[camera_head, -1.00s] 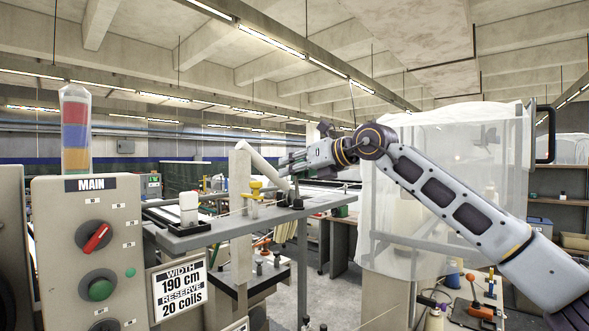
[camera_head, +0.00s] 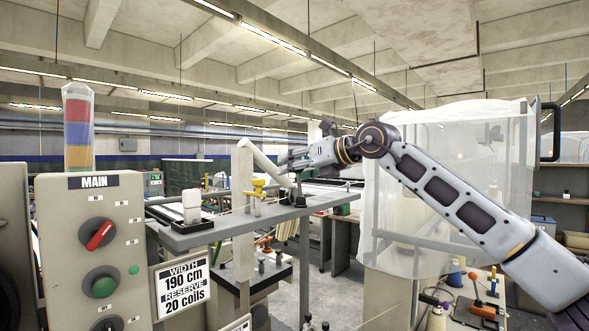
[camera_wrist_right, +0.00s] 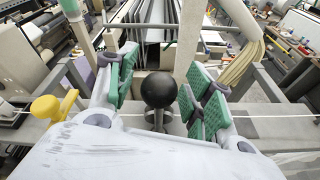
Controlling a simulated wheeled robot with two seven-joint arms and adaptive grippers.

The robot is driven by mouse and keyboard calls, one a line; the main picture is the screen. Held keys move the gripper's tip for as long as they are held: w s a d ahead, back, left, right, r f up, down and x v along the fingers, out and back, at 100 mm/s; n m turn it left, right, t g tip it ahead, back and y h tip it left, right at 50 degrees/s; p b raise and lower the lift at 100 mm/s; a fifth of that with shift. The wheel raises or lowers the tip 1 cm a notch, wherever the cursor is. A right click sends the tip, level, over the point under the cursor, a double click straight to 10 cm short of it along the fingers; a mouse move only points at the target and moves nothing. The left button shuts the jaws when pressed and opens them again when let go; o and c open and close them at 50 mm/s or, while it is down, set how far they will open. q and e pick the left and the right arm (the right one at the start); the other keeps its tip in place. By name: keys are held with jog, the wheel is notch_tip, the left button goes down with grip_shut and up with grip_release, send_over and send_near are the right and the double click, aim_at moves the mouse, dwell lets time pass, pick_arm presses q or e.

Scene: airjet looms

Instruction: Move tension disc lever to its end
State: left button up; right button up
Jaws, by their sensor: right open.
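A round black knob on a short stem (camera_wrist_right: 158,90), which looks like the tension disc lever, stands upright on the grey loom table (camera_head: 215,234). In the right wrist view it sits between the green-padded fingers of my right gripper (camera_wrist_right: 160,92), with a gap on each side. The fingers are open and I see no contact. In the head view my right gripper (camera_head: 288,162) is above the right end of the table, near a small dark knob (camera_head: 299,200). My left gripper is not in view.
A yellow knob (camera_wrist_right: 45,106) stands left of the right gripper, also seen in the head view (camera_head: 258,184). A pale curved tube (camera_head: 262,160) passes close by the gripper. A MAIN control panel (camera_head: 70,230) is at the left. A translucent housing (camera_head: 445,185) stands behind my arm.

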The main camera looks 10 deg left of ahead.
jog(key=shift+d, duration=0.15)
jog(key=v, duration=1.1)
jog(key=shift+s, duration=0.15)
